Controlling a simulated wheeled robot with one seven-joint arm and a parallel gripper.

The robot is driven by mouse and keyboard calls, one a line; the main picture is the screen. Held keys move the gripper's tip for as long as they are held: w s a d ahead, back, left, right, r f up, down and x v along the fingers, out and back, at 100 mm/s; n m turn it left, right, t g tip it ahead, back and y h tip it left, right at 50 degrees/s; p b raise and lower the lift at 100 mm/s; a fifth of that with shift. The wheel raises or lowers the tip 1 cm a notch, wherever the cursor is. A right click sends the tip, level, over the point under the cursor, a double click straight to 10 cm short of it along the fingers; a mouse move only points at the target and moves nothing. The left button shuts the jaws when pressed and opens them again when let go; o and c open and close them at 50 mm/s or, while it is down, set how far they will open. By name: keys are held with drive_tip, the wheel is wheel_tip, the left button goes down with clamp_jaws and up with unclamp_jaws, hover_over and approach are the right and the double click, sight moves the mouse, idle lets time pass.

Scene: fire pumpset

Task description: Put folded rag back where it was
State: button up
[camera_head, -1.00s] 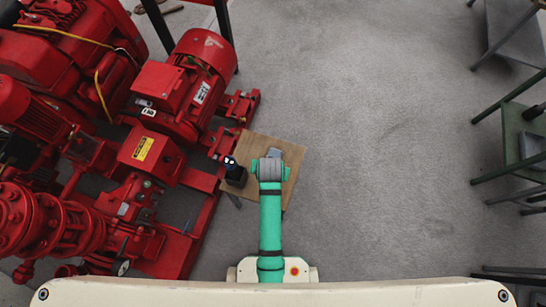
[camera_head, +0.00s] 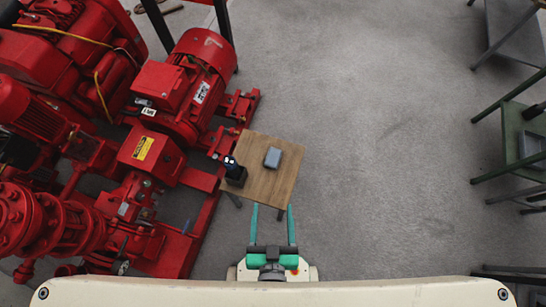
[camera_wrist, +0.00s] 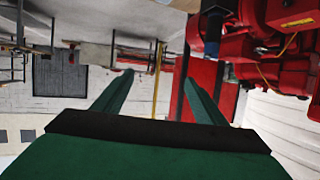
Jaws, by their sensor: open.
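The folded rag (camera_head: 272,157) is a small grey-blue block. It lies flat on the upper middle of a small wooden table (camera_head: 264,190) in the head view. My gripper (camera_head: 270,207) is open and empty, with its two green fingers pointing toward the table's near edge, apart from the rag. In the wrist view the two fingers (camera_wrist: 160,80) stand wide apart with nothing between them. The rag does not show in the wrist view.
A black device (camera_head: 235,175) stands on the table's left side. The red pumpset (camera_head: 150,150) fills the left, close to the table. Green-framed benches (camera_head: 520,130) stand at the far right. The grey floor between is clear.

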drive_tip(key=shift+t, duration=0.7)
drive_tip(key=r, duration=0.1)
drive_tip(key=s+r, duration=0.1)
drive_tip(key=r, duration=0.1)
drive_tip(key=s+r, duration=0.1)
drive_tip(key=r, duration=0.1)
drive_tip(key=shift+d+r, duration=0.1)
idle(0.4)
